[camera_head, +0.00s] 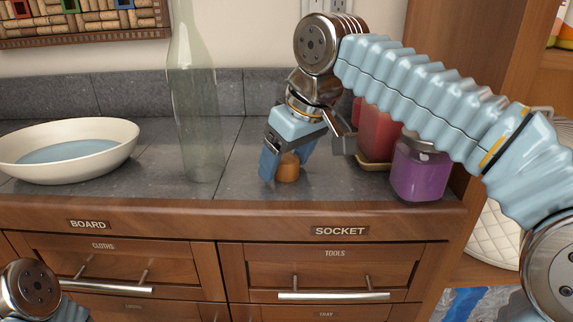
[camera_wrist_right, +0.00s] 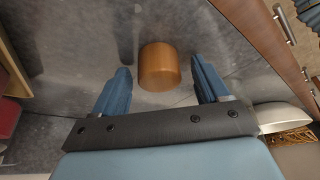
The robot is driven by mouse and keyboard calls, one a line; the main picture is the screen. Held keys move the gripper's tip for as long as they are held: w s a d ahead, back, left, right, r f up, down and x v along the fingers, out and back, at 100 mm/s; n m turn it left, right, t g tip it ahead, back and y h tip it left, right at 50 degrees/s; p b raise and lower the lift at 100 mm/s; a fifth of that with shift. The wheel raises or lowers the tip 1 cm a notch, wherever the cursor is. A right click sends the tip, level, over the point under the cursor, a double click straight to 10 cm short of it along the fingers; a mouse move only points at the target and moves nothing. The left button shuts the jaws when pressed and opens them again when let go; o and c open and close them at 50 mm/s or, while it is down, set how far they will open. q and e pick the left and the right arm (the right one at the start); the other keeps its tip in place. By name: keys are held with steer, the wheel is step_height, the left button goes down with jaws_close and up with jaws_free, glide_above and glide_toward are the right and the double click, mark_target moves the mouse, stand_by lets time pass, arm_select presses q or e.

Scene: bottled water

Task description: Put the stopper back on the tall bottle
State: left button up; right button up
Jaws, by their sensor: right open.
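The tall clear glass bottle (camera_head: 197,110) stands upright on the grey tiled counter, left of my right gripper. The stopper (camera_head: 288,168), a small brown cork-like cylinder, stands on the counter near its front edge. My right gripper (camera_head: 285,172) points down over the stopper, with its fingers open. In the right wrist view the stopper (camera_wrist_right: 159,67) lies between and just beyond the two blue fingertips (camera_wrist_right: 160,85), with a gap on each side. The bottle's top is cut off by the upper edge of the head view. My left arm shows only at the lower left corner; its gripper is out of view.
A white bowl (camera_head: 112,142) with a blue inside sits at the left of the counter. A purple jar (camera_head: 420,172) and a red jar (camera_head: 378,135) stand to the right. Drawers (camera_head: 330,265) lie below the counter edge. Counter between bottle and stopper is clear.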

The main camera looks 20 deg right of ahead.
mark_target(286, 157)
steer(key=c, duration=1.1)
steer(key=shift+r, duration=0.1)
steer(key=shift+r, duration=0.2)
step_height(286, 157, up, 2)
steer(key=shift+r, duration=0.25)
steer(key=s+a+r, duration=0.9)
steer(key=a+r, duration=0.1)
steer(key=shift+s, duration=0.35)
